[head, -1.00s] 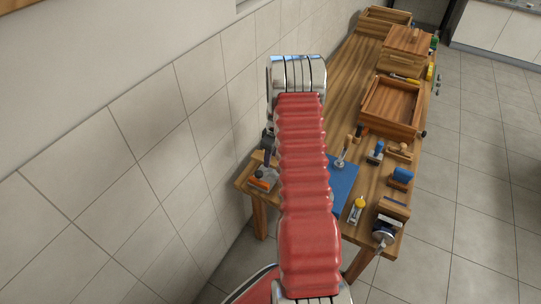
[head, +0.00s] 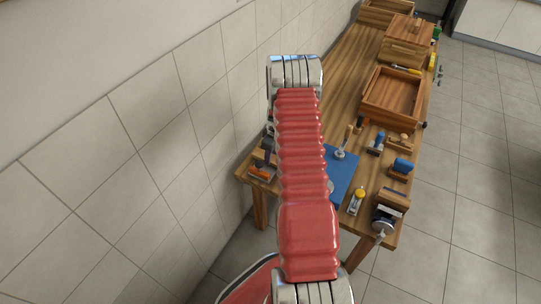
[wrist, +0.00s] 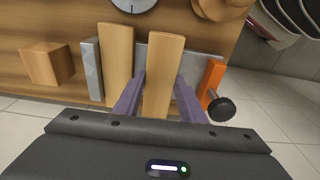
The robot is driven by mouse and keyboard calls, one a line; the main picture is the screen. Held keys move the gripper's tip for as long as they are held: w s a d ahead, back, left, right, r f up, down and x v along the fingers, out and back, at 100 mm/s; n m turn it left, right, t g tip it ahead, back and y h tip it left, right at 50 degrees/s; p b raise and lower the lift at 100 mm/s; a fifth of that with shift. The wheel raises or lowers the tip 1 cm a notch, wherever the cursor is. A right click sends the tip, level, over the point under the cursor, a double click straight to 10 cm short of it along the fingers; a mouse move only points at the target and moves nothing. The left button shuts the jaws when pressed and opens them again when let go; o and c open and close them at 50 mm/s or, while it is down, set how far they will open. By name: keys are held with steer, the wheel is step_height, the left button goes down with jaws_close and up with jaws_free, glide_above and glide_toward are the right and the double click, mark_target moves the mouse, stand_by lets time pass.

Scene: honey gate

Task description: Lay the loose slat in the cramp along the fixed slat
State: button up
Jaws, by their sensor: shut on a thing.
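In the wrist view my gripper (wrist: 158,98) is shut on the loose slat (wrist: 164,62), a pale wooden strip, with one purple finger on each side. The fixed slat (wrist: 117,58) lies to its left, against the cramp's grey jaw (wrist: 92,68). The two slats are roughly parallel with a narrow gap, and the left finger is in that gap. The cramp's orange jaw (wrist: 212,78) with a black knob (wrist: 222,110) stands to the right, apart from the loose slat. I cannot tell whether the loose slat touches the cramp's bed. In the head view my arm partly hides the cramp (head: 262,172).
A wooden block (wrist: 46,64) lies left of the cramp. A round dial (wrist: 135,3) and a round wooden thing (wrist: 222,8) are beyond it. In the head view the bench (head: 338,80) also holds a blue mat (head: 343,178), an open wooden box (head: 392,97) and several tools.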

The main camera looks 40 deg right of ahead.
steer(key=shift+f, duration=0.45)
stand_by(0.4)
steer(key=o, duration=1.2)
steer(key=shift+o, duration=0.2)
steer(key=shift+r, duration=0.1)
steer(key=shift+d+r, duration=0.1)
steer(key=shift+r, duration=0.45)
step_height(320, 180, up, 12)
steer(key=s, duration=0.1)
steer(key=shift+s+d+r, duration=0.15)
steer(key=shift+s, duration=0.2)
